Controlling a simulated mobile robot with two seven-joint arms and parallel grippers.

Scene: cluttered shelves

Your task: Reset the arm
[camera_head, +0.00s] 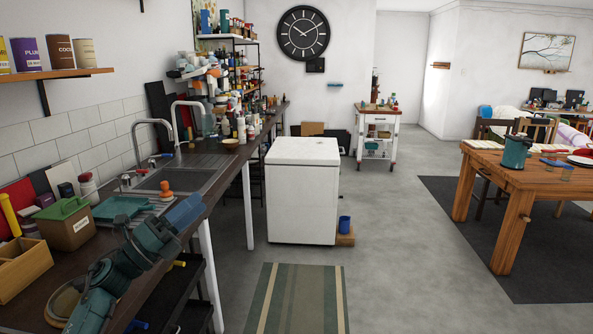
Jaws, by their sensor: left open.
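My left arm, teal with dark joints, comes in from the bottom left and reaches up over the front edge of the counter (205,208). My left gripper (190,209) is at its end, bluish, in front of the sink (180,178). It is open, and I see nothing held in it. Its fingers are small and hard to make out. An orange-topped item (166,190) stands just behind it by the sink. My right gripper is not in view.
A green-lidded box (67,225), a wooden tray (22,268) and bottles crowd the counter near my left arm. A white cabinet (302,200) stands beyond the counter. A wooden table (535,190) is at right. The floor between is clear, with a striped rug (297,300).

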